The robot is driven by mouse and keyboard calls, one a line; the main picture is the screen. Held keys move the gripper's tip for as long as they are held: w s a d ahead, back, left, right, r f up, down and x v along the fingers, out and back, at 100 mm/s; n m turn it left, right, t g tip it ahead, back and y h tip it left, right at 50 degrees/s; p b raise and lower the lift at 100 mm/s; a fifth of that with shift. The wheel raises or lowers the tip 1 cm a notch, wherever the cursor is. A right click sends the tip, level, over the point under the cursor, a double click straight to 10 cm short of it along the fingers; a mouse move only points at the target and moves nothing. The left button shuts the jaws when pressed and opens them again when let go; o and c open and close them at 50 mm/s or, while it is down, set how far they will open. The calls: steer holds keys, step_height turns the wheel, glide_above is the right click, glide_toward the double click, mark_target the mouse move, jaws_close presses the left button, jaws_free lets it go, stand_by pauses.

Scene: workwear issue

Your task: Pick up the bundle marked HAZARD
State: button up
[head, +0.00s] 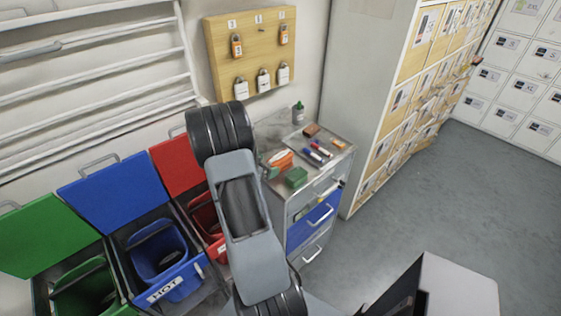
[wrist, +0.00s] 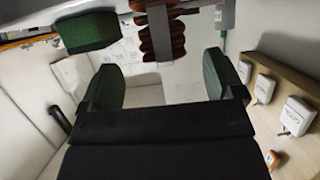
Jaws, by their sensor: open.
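I cannot make out a bundle marked HAZARD in either view. My gripper (wrist: 160,82) shows in the wrist view as two dark green pads set wide apart, with nothing between them. Beyond it, near the top middle, is a stacked reddish-brown thing (wrist: 162,38) with a grey strip in front; I cannot tell what it is. A dark green block (wrist: 90,30) is at upper left. In the head view my arm hides the gripper and part of the cart top.
Green (head: 85,290), blue (head: 160,255) and red (head: 203,218) lidded bins stand open at left. A drawer cart (head: 330,178) holds small items. A padlock board (head: 258,50) hangs behind. A wooden-fronted cabinet (head: 405,95) and lockers (head: 510,65) stand right. The floor (head: 440,205) there is clear.

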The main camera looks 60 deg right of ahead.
mark_target(276, 161)
steer(key=shift+w+p+x, duration=0.2)
steer(key=shift+p+x, duration=0.5)
steer(key=shift+x, duration=2.1)
steer(key=c, duration=1.1)
steer(key=shift+r, duration=0.1)
